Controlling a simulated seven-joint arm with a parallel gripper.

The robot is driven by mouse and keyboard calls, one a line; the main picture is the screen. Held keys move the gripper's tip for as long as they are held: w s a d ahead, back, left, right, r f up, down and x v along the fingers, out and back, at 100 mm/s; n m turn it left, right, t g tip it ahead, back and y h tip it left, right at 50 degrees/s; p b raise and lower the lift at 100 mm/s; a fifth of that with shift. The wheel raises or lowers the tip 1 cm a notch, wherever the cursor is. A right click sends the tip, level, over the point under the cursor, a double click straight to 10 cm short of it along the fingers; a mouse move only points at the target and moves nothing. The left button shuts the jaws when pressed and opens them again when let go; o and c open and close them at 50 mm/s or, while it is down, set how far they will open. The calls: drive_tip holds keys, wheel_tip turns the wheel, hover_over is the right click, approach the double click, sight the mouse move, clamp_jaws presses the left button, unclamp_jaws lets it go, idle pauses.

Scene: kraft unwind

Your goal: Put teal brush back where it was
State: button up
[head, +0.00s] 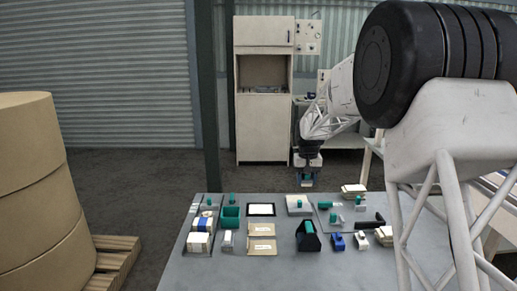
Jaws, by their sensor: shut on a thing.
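My gripper (307,176) hangs above the far edge of the grey table, right of the middle of the view, pointing down. It is shut on a small teal thing (307,183), which looks like the teal brush. The brush is held clear of the table; its shape is mostly hidden and too small to make out. Below it on the table lies a pale block with a teal part (299,204). To its right is a grey panel (342,225) with small teal pieces. I cannot tell which spot the brush came from.
The grey table (190,272) holds a teal bin (230,218), a black-framed white pad (261,209), brown envelopes (262,247), a dark and teal holder (308,237) and a blue item (338,241). Large brown rolls (35,180) stand at left. A pale cabinet (263,130) stands behind.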

drive_tip(key=shift+f, duration=0.1)
drive_tip(key=g, duration=0.1)
hover_over(303, 228)
wheel_tip(303, 228, down, 10)
drive_tip(key=shift+w+f, duration=0.2)
drive_tip(key=shift+f, duration=0.05)
drive_tip(key=shift+f, duration=0.1)
drive_tip(key=shift+f, duration=2.4)
drive_tip(key=shift+f, duration=2.5)
drive_tip(key=shift+f, duration=0.6)
drive_tip(key=o, duration=1.2)
